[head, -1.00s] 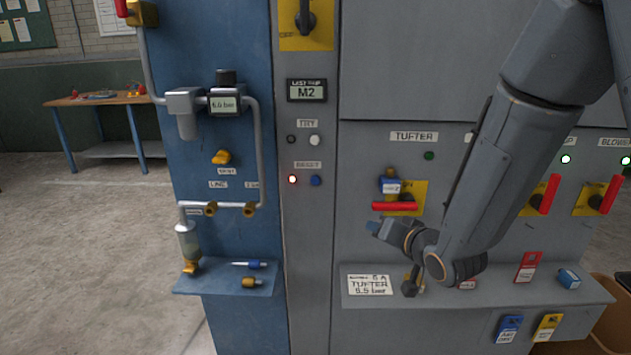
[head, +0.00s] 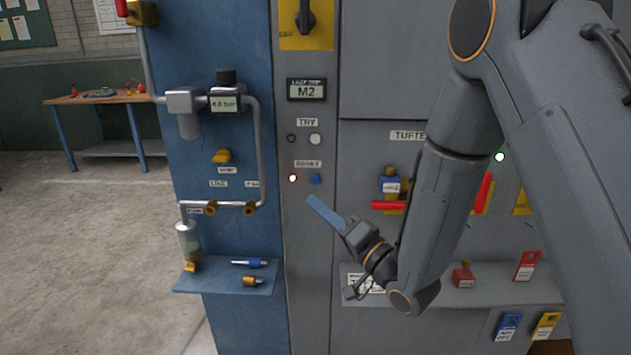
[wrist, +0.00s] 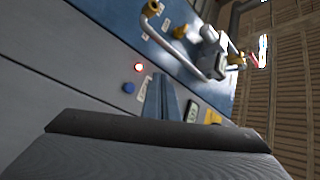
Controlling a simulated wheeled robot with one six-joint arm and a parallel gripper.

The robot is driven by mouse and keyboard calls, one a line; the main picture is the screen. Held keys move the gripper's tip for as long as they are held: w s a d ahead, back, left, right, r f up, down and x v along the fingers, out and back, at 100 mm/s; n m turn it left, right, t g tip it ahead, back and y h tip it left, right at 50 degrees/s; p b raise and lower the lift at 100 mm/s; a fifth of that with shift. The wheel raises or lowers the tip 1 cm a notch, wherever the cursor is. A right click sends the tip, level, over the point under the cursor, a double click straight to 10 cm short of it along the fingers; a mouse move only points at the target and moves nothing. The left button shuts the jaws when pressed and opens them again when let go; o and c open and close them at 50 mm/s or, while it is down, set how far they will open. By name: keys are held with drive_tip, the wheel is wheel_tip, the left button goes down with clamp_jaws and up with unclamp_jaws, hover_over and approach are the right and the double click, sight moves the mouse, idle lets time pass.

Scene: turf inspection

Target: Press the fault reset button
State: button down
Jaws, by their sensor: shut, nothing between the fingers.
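The blue reset button (head: 316,179) is on the narrow grey panel, under a small label (head: 308,163) that looks like "RESET". A lit red lamp (head: 293,178) is just left of it. My gripper (head: 312,202) is shut and empty, its blue fingers pointing up and left, with the tips just below the button in the head view. A gap to the panel cannot be judged exactly. In the wrist view the button (wrist: 128,87) and red lamp (wrist: 139,67) are left of my shut fingers (wrist: 160,93); nothing covers the button.
Above are a white button (head: 315,139) and dark lamp under a "TRY" label, and an "M2" display (head: 306,91). Pipes and a gauge (head: 225,103) are on the blue panel at left. A grey shelf (head: 490,297) and red handles are at right, partly behind my arm.

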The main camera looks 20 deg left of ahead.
drive_tip(key=shift+w+a+b, duration=0.35)
drive_tip(key=shift+w, duration=1.05)
drive_tip(key=shift+w+a+b, duration=0.3)
drive_tip(key=shift+w+b, duration=0.05)
drive_tip(key=shift+w, duration=1.05)
drive_tip(key=shift+w+a+b, duration=0.35)
drive_tip(key=shift+w, duration=1.05)
drive_tip(key=shift+w+a, duration=0.1)
drive_tip(key=shift+w, duration=0.25)
drive_tip(key=shift+w+a, duration=0.1)
drive_tip(key=shift+w, duration=0.35)
drive_tip(key=shift+s+d, duration=0.2)
drive_tip(key=shift+s, duration=0.65)
drive_tip(key=s+p, duration=0.1)
drive_tip(key=s, duration=0.1)
drive_tip(key=s+d, duration=0.1)
drive_tip(key=s, duration=0.2)
drive_tip(key=shift+d+p, duration=0.1)
drive_tip(key=shift+p, duration=0.25)
